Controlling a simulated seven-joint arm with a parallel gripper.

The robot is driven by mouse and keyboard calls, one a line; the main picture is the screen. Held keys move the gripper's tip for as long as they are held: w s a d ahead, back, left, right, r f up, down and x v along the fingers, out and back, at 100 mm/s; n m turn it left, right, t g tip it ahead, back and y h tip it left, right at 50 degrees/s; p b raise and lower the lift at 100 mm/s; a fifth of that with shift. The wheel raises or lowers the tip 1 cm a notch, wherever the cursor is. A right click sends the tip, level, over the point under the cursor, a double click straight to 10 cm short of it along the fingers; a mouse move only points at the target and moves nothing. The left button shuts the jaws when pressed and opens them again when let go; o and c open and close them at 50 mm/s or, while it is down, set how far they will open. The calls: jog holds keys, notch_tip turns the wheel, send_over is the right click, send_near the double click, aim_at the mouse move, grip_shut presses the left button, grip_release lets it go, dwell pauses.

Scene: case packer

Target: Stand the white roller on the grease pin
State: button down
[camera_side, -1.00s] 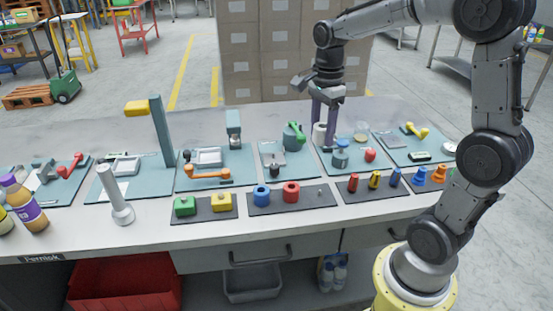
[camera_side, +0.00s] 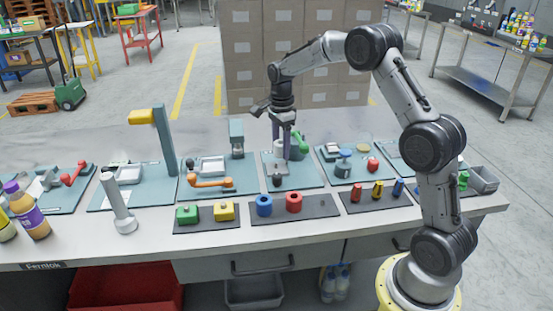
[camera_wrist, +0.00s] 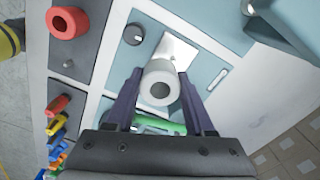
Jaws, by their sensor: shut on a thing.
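The white roller (camera_wrist: 160,88) is upright between my fingers, its round top with a dark hole facing the wrist camera. My gripper (camera_wrist: 160,95) is shut on it; in the side view my gripper (camera_side: 283,148) is over the teal panel with the green-handled device (camera_side: 300,146). In the wrist view the roller is over or near a pale metal plate (camera_wrist: 178,50); I cannot tell the gap. A small thin pin (camera_wrist: 68,64) stands beside the red roller (camera_wrist: 69,22) on a dark tray. I cannot tell whether this is the grease pin.
A black knob (camera_side: 277,180) stands at the panel's front. The dark tray (camera_side: 318,211) in front also holds a blue roller (camera_side: 264,205).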

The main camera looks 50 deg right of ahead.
aim_at(277, 150)
jog(key=shift+w+d+f, duration=0.2)
jog(key=shift+w+f, duration=0.3)
jog(key=shift+f, duration=0.15)
jog(key=shift+w+d+f, duration=0.15)
jog(key=shift+w+f, duration=0.35)
jog(key=shift+f, duration=1.65)
jog(key=shift+f, duration=0.1)
jog(key=shift+c, duration=1.3)
grip_release()
jog(key=shift+f, duration=0.1)
